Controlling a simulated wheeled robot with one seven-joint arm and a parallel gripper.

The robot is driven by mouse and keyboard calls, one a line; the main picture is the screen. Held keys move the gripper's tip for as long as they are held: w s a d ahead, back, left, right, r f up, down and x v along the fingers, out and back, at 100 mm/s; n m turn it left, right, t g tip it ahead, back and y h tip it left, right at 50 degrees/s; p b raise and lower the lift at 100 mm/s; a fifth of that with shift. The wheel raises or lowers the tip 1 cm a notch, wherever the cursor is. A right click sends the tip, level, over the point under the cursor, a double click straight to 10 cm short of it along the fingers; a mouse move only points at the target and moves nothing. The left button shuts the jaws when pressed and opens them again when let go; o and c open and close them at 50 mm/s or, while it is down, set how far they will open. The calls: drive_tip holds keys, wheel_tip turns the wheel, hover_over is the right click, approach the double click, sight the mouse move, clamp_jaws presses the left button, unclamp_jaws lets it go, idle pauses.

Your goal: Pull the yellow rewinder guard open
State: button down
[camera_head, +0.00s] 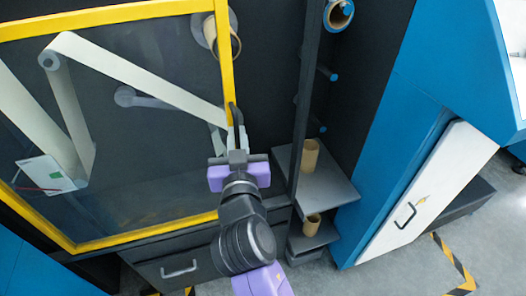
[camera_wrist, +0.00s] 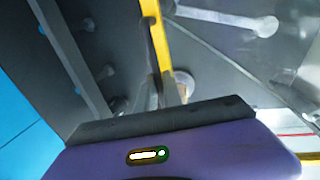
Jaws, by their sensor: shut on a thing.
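The yellow rewinder guard (camera_head: 227,62) is a yellow frame around a clear panel, at the left and centre of the head view. Its right upright carries a dark handle (camera_head: 233,112). My gripper (camera_head: 238,133) is at this handle, shut on it, and hides its lower part. In the wrist view the yellow upright (camera_wrist: 163,48) runs down to my gripper (camera_wrist: 173,90), with the dark handle (camera_wrist: 152,38) along it. I cannot tell whether the guard stands slightly off the machine.
White web and rollers (camera_head: 130,72) show behind the panel. Right of the guard are a dark post (camera_head: 303,90) and a grey shelf (camera_head: 325,185) with a cardboard core (camera_head: 310,155). A drawer (camera_head: 180,270) sits below. A white cabinet door (camera_head: 425,190) is at the right.

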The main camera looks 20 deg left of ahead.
drive_tip(key=s+a+b, duration=0.3)
drive_tip(key=s+a, duration=0.2)
drive_tip(key=a, duration=0.3)
drive_tip(key=s+a+b, duration=0.4)
drive_tip(key=s+a, duration=0.2)
drive_tip(key=a, duration=0.2)
drive_tip(key=s+a+b, duration=0.4)
drive_tip(key=s+a, duration=0.1)
drive_tip(key=a, duration=0.3)
drive_tip(key=shift+s, duration=0.15)
drive_tip(key=c, duration=1.5)
unclamp_jaws()
approach(105, 150)
drive_tip(key=v, duration=0.2)
drive_tip(key=shift+s+d, duration=0.1)
drive_tip(key=shift+s, duration=0.2)
